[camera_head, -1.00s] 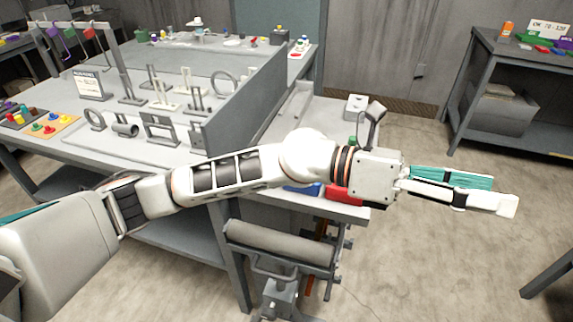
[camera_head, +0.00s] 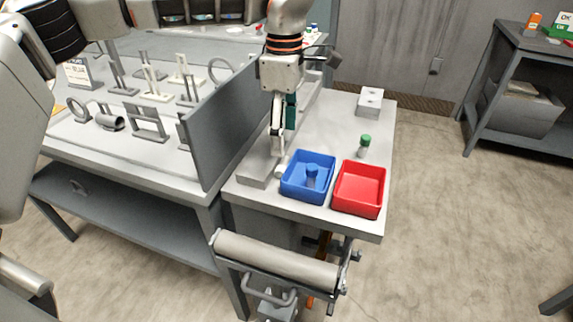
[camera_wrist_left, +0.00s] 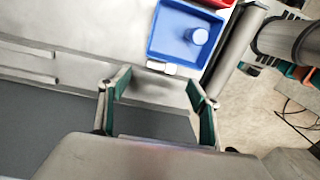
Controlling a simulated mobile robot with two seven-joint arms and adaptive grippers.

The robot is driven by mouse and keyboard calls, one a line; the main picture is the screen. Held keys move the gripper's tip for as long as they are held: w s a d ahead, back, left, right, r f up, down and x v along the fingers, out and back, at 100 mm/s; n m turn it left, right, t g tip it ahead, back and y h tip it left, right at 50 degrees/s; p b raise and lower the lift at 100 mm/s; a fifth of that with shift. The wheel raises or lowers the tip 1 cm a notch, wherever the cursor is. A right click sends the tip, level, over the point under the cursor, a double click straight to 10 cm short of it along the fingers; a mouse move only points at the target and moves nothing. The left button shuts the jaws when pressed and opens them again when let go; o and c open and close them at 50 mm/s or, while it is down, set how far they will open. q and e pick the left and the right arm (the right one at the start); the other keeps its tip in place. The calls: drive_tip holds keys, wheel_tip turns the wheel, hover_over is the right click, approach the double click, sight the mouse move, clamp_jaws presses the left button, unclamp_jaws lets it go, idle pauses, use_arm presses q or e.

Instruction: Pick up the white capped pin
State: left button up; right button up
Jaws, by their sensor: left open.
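A small white object (camera_head: 281,171), which looks like the white cap of the pin, is beside the left wall of the blue tray (camera_head: 326,197). In the left wrist view the white piece (camera_wrist_left: 157,68) lies against the tray's edge, ahead of the fingertips. My left gripper (camera_head: 283,143) points down above the bench, just above the white object in the head view. It is open, and nothing shows between its fingers in the left wrist view (camera_wrist_left: 158,80). My right gripper is not in view.
A blue-topped pin (camera_head: 312,172) stands in the blue tray. A red tray (camera_head: 362,210) is to its right, with a green-capped pin (camera_head: 364,141) behind. A white block (camera_head: 370,99) stands further back. A grey partition (camera_head: 238,115) rises left of the gripper.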

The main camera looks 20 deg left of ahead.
sight(285, 164)
use_arm(q)
drive_tip(key=shift+a+f, duration=0.1)
drive_tip(key=shift+a, duration=0.15)
drive_tip(key=shift+s+f, duration=0.1)
drive_tip(key=shift+f, duration=0.25)
wheel_tip(285, 164, down, 2)
drive_tip(key=shift+d+f, duration=0.1)
drive_tip(key=shift+d, duration=0.05)
drive_tip(key=f, duration=0.2)
drive_tip(key=f+b, duration=0.1)
drive_tip(key=f, duration=0.1)
drive_tip(key=shift+s+d+f, duration=0.1)
drive_tip(key=shift+s+d, duration=0.1)
drive_tip(key=shift+d, duration=0.1)
drive_tip(key=shift+c, duration=0.9)
drive_tip(key=c, duration=1.1)
drive_tip(key=shift+c, duration=0.4)
drive_tip(key=shift+r, duration=0.5)
wheel_tip(285, 164, up, 19)
drive_tip(key=p, duration=0.3)
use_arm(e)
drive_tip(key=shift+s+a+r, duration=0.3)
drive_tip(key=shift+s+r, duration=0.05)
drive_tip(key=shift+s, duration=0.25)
